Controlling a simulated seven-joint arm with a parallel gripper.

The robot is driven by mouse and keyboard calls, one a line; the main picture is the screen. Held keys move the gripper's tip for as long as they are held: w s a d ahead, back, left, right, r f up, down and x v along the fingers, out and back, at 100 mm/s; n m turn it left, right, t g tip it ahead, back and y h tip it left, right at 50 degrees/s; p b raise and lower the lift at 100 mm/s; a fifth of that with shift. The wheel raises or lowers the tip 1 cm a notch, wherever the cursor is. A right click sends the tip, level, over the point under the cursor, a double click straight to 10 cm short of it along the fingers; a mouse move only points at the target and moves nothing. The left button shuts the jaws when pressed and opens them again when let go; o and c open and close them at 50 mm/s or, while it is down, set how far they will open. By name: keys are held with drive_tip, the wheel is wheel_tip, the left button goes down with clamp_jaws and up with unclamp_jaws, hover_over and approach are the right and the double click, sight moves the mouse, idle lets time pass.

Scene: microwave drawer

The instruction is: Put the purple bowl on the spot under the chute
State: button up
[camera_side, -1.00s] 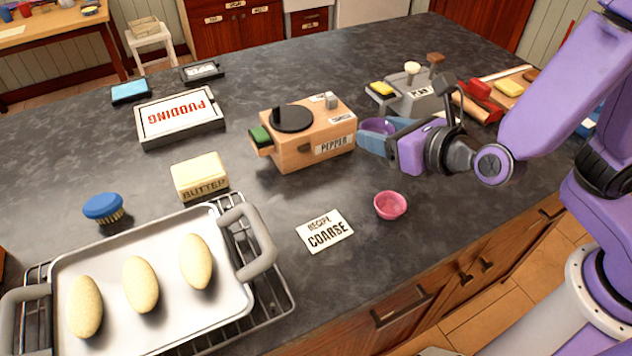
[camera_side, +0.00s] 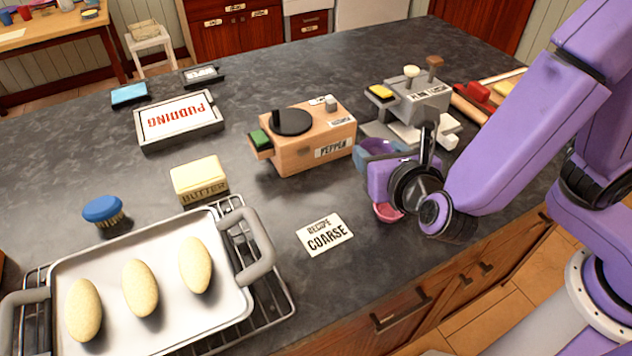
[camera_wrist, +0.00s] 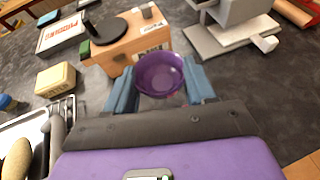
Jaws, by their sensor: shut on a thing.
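My gripper (camera_wrist: 160,90) is shut on the purple bowl (camera_wrist: 158,73), with a blue-grey finger on each side of it in the wrist view. In the side view the bowl (camera_side: 378,148) is partly hidden by the fingers and sits close to the right end of the wooden pepper box. A grey machine (camera_side: 412,105) with a chute-like body and a pale flat base stands behind and to the right of the bowl. It also shows at the top right of the wrist view (camera_wrist: 232,12). I cannot make out the spot under the chute.
The wooden pepper box (camera_side: 302,140) stands left of the gripper. A pink bowl (camera_side: 384,213) lies below the gripper, partly hidden. A recipe card (camera_side: 325,235) reads coarse. Butter (camera_side: 200,180), a pudding box (camera_side: 180,120) and a tray of loaves (camera_side: 215,312) are further left.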

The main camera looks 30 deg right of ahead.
drive_tip(key=w+a+f, duration=0.3)
drive_tip(key=w, duration=0.2)
hover_over(317, 193)
wheel_tip(317, 193, down, 5)
drive_tip(key=shift+s+f, duration=0.1)
drive_tip(key=shift+f, duration=1.8)
drive_tip(key=shift+f, duration=0.15)
drive_tip(key=o, duration=1.1)
drive_tip(key=shift+o, duration=0.2)
